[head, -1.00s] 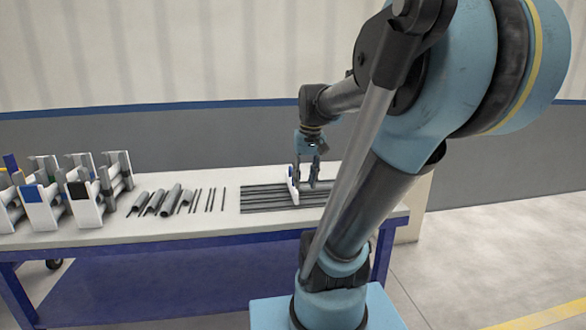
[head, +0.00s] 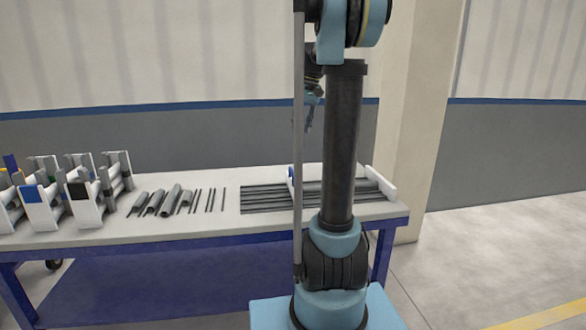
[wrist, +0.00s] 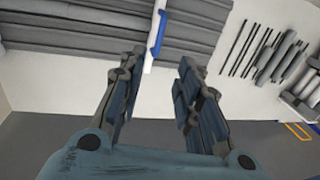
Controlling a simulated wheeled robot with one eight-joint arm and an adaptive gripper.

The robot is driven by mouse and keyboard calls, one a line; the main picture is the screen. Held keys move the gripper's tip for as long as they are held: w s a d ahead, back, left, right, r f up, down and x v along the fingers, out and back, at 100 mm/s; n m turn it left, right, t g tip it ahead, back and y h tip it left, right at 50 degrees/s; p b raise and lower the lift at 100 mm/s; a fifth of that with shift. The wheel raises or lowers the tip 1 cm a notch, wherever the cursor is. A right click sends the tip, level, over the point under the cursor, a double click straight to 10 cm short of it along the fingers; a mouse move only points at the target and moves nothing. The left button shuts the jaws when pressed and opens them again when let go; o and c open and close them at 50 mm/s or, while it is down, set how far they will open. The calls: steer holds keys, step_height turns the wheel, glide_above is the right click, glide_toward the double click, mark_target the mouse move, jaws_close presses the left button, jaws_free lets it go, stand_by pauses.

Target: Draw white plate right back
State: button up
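A white plate with a blue edge (head: 291,181) stands upright across the long grey pipes on the table, partly hidden by my arm. In the wrist view the same plate (wrist: 155,38) shows ahead of the fingertips, with pipes on both sides. A second white plate (head: 381,183) stands at the right end of the long pipes. My gripper (wrist: 160,66) is open, with nothing between its fingers. In the head view the gripper (head: 309,117) is raised well above the table, partly behind my arm, apart from both plates.
Long grey pipes (head: 262,198) lie on the table (head: 228,228). Shorter pipes and thin rods (head: 172,201) lie left of them. White racks with blue and black marks (head: 85,205) stand at the far left. A pale pillar (head: 412,130) rises behind the table's right end.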

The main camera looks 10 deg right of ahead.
steer(key=a+f, duration=0.1)
steer(key=f, duration=0.4)
steer(key=a+f, duration=0.1)
steer(key=f, duration=0.5)
steer(key=a+f, duration=0.1)
steer(key=f, duration=0.5)
steer(key=shift+w+a, duration=0.15)
steer(key=shift+w, duration=0.1)
jaws_close()
